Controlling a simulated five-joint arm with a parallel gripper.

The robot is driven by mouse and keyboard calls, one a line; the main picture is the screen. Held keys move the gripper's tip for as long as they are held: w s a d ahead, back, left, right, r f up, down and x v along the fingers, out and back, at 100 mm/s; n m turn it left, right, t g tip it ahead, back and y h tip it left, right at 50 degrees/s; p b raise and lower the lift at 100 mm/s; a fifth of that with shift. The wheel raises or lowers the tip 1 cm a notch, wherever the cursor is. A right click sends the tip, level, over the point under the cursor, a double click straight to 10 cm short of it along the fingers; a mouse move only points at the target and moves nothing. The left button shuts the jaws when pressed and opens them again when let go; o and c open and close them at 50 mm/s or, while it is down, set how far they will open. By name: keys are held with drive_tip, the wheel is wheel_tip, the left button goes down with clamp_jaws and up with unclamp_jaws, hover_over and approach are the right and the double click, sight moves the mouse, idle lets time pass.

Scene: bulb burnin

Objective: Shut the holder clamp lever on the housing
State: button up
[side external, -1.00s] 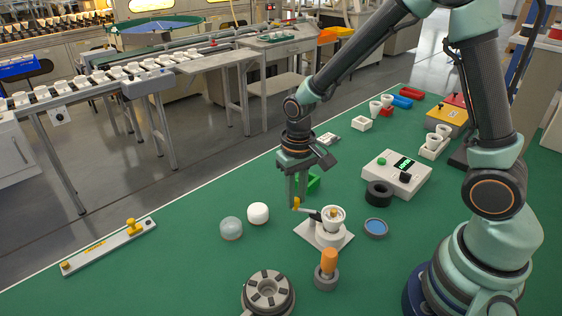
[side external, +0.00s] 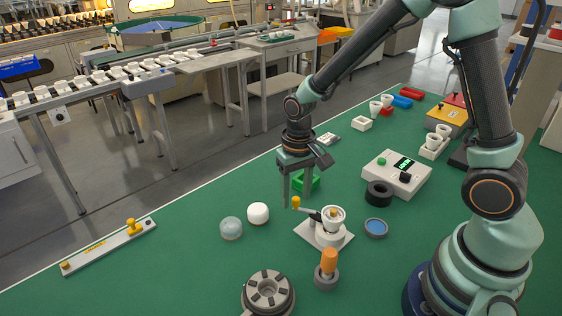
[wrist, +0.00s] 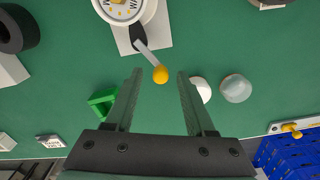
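The holder (side external: 340,240) is a pale square base on the green table. The white round housing (side external: 333,214) sits upright in it, and its rim is cut off at the top of the wrist view (wrist: 148,14). The clamp lever (side external: 310,213) sticks out from the holder toward my gripper and ends in a yellow knob (side external: 295,202), also clear in the wrist view (wrist: 160,74). My gripper (wrist: 159,72) is open, with one finger on each side of the knob and a visible gap to both. I cannot tell whether the clamp is fully shut.
A white dome (side external: 258,213) and a translucent dome (side external: 231,229) stand left of the holder. An orange-handled tool (side external: 328,264) stands in front of it. A green open block (side external: 306,182) is behind my fingers, and a black ring (side external: 378,193) and blue-topped disc (side external: 376,227) are at right.

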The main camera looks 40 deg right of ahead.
drive_tip(key=shift+r, duration=0.15)
wheel_tip(320, 180, up, 12)
idle(0.5)
drive_tip(key=s+d+r+n+t, duration=0.3)
drive_tip(key=s+r+t, duration=0.2)
drive_tip(key=s, duration=0.3)
drive_tip(key=shift+d+r+t, duration=0.3)
drive_tip(key=shift+r, duration=0.35)
